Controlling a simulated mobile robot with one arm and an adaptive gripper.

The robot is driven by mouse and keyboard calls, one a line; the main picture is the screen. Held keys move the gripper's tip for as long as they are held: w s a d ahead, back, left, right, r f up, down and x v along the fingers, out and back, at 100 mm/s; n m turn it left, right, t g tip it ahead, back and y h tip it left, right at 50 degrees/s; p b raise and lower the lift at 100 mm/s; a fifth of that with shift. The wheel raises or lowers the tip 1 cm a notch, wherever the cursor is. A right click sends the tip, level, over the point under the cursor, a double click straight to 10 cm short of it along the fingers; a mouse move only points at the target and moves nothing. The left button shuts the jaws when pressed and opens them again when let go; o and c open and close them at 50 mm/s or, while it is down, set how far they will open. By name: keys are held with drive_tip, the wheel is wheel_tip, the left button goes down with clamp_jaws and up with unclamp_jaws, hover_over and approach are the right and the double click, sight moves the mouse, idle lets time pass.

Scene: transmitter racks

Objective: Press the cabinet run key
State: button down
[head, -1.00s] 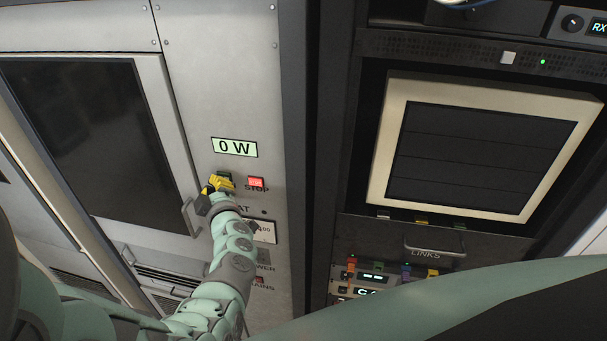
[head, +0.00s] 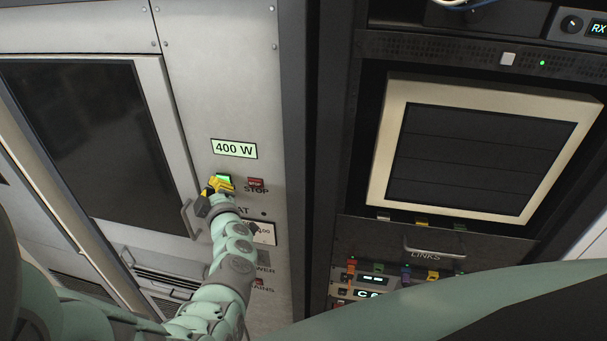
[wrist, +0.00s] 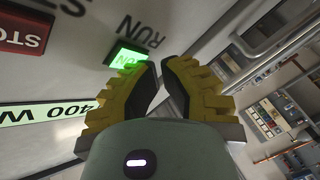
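The run key (head: 224,178) on the grey cabinet front is lit green. It also shows in the wrist view (wrist: 127,59), glowing under the RUN lettering. My gripper (head: 218,183) has yellow ridged fingers and is at the run key, partly covering it in the head view. In the wrist view the fingertips (wrist: 160,63) come nearly together, with nothing held between them. They are close beside the key's edge; I cannot tell whether they touch it. The display (head: 234,149) above the key reads 400 W.
The red STOP key (head: 256,184) is dark, just right of the run key. A cabinet door handle (head: 188,218) projects left of my gripper. A paper-like label or meter (head: 264,232) is below. Another rack with a cream-framed panel (head: 394,112) stands at the right.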

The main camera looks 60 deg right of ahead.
drive_tip(key=shift+s+a, duration=0.15)
drive_tip(key=shift+a, duration=0.35)
drive_tip(key=shift+a, duration=0.1)
drive_tip(key=shift+s+a, duration=0.3)
drive_tip(key=shift+a, duration=0.45)
drive_tip(key=shift+s+a, duration=0.35)
drive_tip(key=shift+a, duration=0.35)
drive_tip(key=shift+s+a, duration=0.3)
drive_tip(key=shift+a, duration=0.45)
drive_tip(key=shift+p, duration=0.3)
